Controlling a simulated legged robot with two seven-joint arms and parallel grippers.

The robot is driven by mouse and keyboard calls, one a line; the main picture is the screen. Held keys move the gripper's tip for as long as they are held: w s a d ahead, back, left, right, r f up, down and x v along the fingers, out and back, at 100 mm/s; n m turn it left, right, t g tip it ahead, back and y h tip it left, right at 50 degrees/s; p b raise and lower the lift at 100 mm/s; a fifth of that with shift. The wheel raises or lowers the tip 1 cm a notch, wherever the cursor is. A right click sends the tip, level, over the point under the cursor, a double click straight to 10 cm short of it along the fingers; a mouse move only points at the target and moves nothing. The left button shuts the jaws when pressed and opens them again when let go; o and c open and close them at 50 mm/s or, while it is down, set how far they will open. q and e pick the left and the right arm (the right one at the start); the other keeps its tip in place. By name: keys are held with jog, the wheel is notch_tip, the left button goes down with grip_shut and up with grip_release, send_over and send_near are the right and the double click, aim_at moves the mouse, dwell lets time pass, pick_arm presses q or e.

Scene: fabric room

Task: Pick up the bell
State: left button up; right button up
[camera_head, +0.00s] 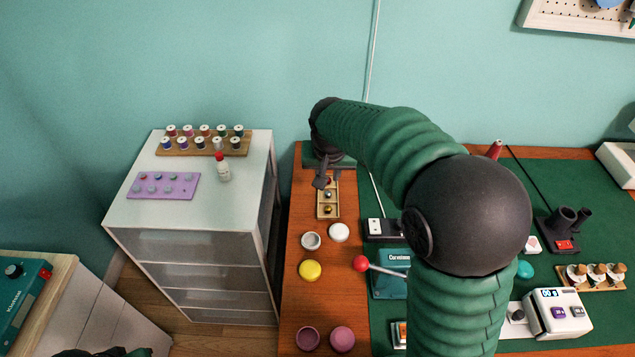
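My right arm reaches up from the bottom and bends over to the back left of the table. Its dark gripper (323,182) hangs over the far end of a small wooden compartment tray (319,213). The fingers are small and dark, and I cannot tell whether they are open or shut. Small items lie in the tray, among them a brass-coloured one (327,209) just in front of the gripper. It may be the bell, but it is too small to be sure. The gripper hides part of the tray's far end.
Round containers with white (339,232) and yellow (310,271) lids stand in front of the tray. A green lever device (387,284) with a red knob and a power strip (379,230) are to the right. A white drawer cabinet (190,215) stands left, across a gap.

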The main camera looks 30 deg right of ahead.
notch_tip(320, 180, down, 4)
jog(key=b, duration=0.2)
send_over(328, 193)
jog(key=s+a, duration=0.2)
jog(key=s, duration=0.1)
jog(key=f, duration=0.5)
jog(key=shift+w+d+f, duration=0.1)
jog(key=shift+w+f, duration=0.1)
jog(key=x, duration=0.3)
jog(key=b+x, duration=0.1)
jog(key=x, duration=0.1)
jog(key=shift+w+d+f, duration=0.1)
jog(key=shift+w+d, duration=0.2)
jog(key=shift+w, duration=0.1)
pick_arm(q)
jog(key=f, duration=0.1)
jog(key=s+f, duration=0.1)
jog(key=f, duration=0.1)
pick_arm(e)
jog(key=shift+s, duration=0.1)
jog(key=shift+c, duration=0.2)
grip_shut()
